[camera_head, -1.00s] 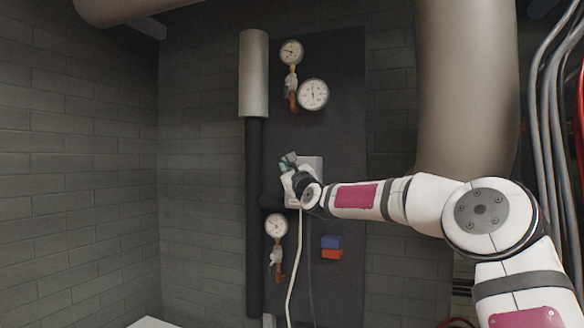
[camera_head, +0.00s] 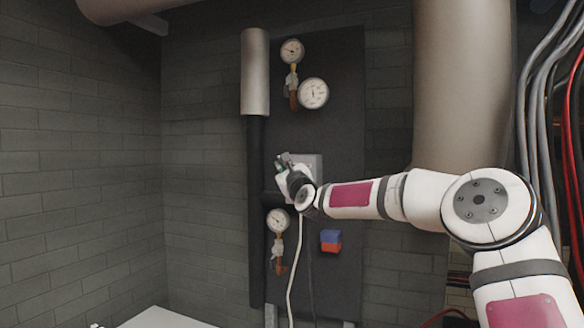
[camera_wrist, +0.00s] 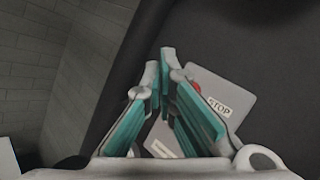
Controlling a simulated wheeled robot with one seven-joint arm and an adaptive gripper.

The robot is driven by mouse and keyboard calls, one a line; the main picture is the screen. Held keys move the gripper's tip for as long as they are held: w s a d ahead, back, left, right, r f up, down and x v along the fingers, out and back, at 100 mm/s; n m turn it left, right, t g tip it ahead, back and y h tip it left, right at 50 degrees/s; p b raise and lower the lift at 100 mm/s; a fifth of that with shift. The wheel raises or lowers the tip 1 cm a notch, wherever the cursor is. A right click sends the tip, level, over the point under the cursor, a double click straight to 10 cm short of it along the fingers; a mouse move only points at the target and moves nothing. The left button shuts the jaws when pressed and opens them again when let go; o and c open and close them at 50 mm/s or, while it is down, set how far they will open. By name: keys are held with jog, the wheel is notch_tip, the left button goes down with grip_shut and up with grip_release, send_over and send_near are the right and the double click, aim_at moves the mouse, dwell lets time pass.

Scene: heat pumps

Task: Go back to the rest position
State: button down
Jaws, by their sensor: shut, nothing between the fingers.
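My gripper (camera_head: 284,161) is at the end of my arm, in front of the dark panel in the head view. In the wrist view my gripper (camera_wrist: 166,70) shows two teal-padded fingers closed toward each other with nothing between them. A grey box (camera_head: 312,163) on the panel is partly hidden behind my gripper. In the wrist view this box (camera_wrist: 232,92) carries a STOP label and a bit of red, partly covered by the fingers. I cannot tell whether the fingers touch it.
Gauges (camera_head: 292,51) and (camera_head: 313,93) sit above, and a lower gauge (camera_head: 278,221) below. A vertical pipe (camera_head: 255,75) runs left of the panel. A blue and red block (camera_head: 330,241) is below right. A large duct (camera_head: 462,85) and cables (camera_head: 548,110) stand right. Left is open.

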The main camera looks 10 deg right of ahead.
jog(key=s+a+f+n+g+y, duration=0.2)
jog(key=s+a+f+n+g, duration=0.55)
jog(key=s+a+n, duration=0.65)
jog(key=s+d+f+n+g+h, duration=0.1)
jog(key=s+d+f+n, duration=0.4)
jog(key=s, duration=0.9)
jog(key=s+d+f+n+g+h, duration=0.2)
jog(key=s+d+f+n+g, duration=0.2)
jog(key=s, duration=1.1)
jog(key=s+d+f+n+g+h, duration=0.1)
jog(key=s+d+f+n+g, duration=0.2)
jog(key=s, duration=1.1)
notch_tip(320, 180, down, 4)
jog(key=d+n, duration=0.3)
jog(key=shift+s+r+h, duration=0.2)
jog(key=shift+s+h, duration=0.1)
